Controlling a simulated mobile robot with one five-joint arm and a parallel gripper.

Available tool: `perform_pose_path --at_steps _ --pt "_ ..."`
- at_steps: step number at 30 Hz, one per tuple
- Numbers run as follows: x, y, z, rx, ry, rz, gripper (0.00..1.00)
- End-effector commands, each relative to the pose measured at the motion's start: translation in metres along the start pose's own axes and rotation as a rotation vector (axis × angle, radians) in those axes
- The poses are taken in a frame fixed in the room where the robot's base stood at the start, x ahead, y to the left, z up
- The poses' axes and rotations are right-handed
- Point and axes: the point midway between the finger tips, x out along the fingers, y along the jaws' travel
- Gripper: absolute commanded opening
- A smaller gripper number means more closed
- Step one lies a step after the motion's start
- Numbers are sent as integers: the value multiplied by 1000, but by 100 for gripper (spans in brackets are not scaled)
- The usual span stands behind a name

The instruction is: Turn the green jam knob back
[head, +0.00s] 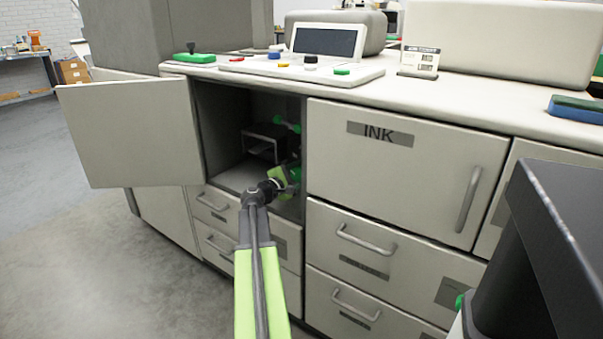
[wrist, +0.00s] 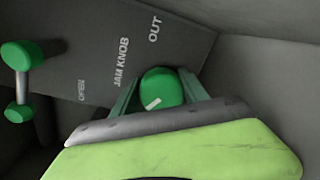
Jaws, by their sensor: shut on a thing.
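The green jam knob (wrist: 162,87) shows in the wrist view, round, with a short white line on its face, below the "JAM KNOB" and "OUT" lettering. The white line runs at a slant. My gripper (wrist: 160,92) is shut on the knob, one finger on either side. In the head view my gripper (head: 288,178) reaches into the open cabinet (head: 240,180) at its right side, and the arm hides most of the knob.
The cabinet door (head: 132,132) stands open to the left. A green-ended lever (wrist: 22,85) sits left of the knob near "OPEN". A wall (wrist: 265,75) lies close on the right. The closed INK door (head: 400,175) is right of the opening.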

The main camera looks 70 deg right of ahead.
Motion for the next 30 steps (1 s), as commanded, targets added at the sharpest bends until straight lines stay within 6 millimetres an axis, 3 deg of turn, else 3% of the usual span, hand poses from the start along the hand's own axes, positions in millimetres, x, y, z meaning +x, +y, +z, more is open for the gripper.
perform_pose_path --at_steps 20,21,25,30 --pt "-1 -4 2 -54 -7 -11 11" --pt "-1 -4 1 -54 -7 -10 56" --pt "-1 -3 1 -55 -7 -8 73" --pt "0 -2 1 -56 -6 -6 73"
